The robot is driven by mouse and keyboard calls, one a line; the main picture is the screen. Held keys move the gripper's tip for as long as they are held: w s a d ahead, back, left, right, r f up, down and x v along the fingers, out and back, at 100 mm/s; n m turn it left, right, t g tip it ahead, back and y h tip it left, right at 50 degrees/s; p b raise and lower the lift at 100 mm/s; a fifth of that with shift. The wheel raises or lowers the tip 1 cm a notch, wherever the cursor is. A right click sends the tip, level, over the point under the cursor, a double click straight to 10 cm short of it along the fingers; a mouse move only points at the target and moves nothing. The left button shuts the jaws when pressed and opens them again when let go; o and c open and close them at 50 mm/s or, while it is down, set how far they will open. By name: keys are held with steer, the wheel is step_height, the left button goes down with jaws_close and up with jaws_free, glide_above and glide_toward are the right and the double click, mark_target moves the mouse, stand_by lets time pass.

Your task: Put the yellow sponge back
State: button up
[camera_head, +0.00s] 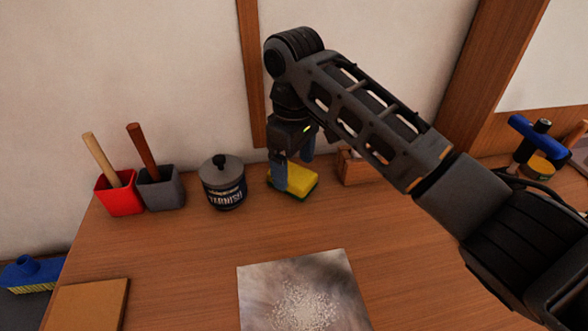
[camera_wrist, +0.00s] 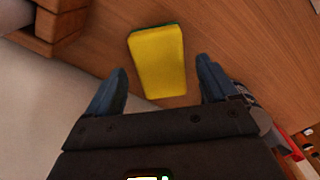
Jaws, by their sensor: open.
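The yellow sponge (camera_head: 299,180) with a green underside lies flat on the wooden table near the wall, between the varnish jar and a small wooden block or box. It also shows in the wrist view (camera_wrist: 157,62), yellow side up. My gripper (camera_head: 293,175) is at the sponge's near-left side in the head view, its blue fingers pointing down. In the wrist view my gripper (camera_wrist: 163,84) is open, with one finger on each side of the sponge's near end and clear gaps to both. Nothing is held.
The varnish jar (camera_head: 222,182) stands left of the sponge. A red cup (camera_head: 119,197) and a grey cup (camera_head: 161,191) with handled tools stand farther left. A wooden box (camera_head: 353,169) is close on the right. A picture sheet (camera_head: 300,290) lies in front; the table between is bare.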

mark_target(294, 173)
step_height(294, 173, up, 10)
steer(key=p, duration=0.1)
stand_by(0.8)
